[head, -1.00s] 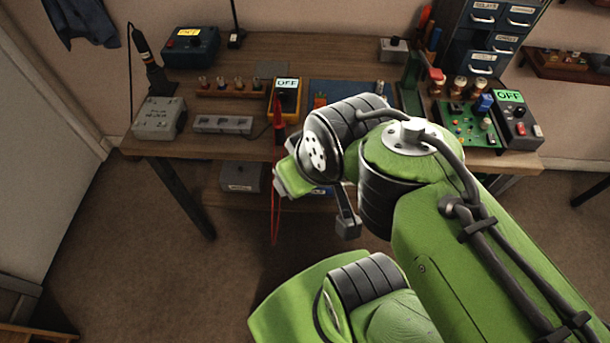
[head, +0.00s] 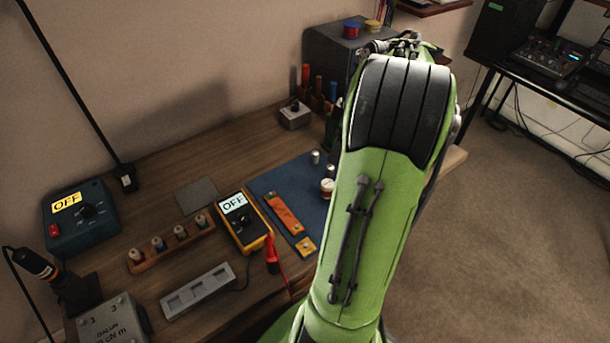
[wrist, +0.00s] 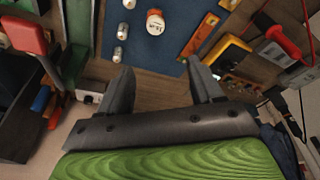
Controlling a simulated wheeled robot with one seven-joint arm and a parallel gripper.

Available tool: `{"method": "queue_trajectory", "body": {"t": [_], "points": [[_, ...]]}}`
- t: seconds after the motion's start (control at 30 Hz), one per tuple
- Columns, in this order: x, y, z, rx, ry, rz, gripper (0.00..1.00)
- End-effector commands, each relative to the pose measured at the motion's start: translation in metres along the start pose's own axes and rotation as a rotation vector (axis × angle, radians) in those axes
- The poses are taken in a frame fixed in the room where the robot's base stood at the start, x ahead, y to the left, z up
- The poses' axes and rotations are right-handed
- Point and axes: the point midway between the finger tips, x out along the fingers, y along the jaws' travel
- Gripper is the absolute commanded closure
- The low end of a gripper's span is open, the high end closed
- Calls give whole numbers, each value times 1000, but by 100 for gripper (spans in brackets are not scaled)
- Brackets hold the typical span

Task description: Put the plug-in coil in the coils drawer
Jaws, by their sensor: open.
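A small pale cylinder with a brownish top, which looks like the plug-in coil (head: 327,188), stands on the blue mat beside my arm. It also shows near the top of the wrist view (wrist: 155,22). My gripper (wrist: 160,66) is open with nothing between its fingers, and the coil lies beyond the fingertips, apart from them. In the head view my arm hides the gripper. The dark drawer cabinet (head: 332,52) stands at the back of the bench, partly behind my arm. Its drawer fronts and labels, the coils drawer included, cannot be made out now.
Small silver cans (wrist: 122,30) stand near the coil. An orange strip (head: 284,212) lies on the blue mat (head: 268,178). A yellow meter (head: 243,222) with a red probe (head: 271,254) is left of the mat. A grey knob box (head: 295,115) stands behind.

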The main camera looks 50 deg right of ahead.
Motion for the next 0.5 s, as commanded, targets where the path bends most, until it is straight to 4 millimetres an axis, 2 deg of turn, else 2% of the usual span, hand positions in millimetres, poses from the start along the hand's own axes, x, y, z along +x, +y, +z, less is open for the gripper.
{"method": "queue_trajectory", "body": {"t": [0.03,0.13,0.4,0.5], "points": [[1,6,9,-2,2,-4,35],[16,7,12,-12,5,-9,35],[86,6,12,-11,3,-10,35],[102,6,11,-10,4,-7,35]]}}
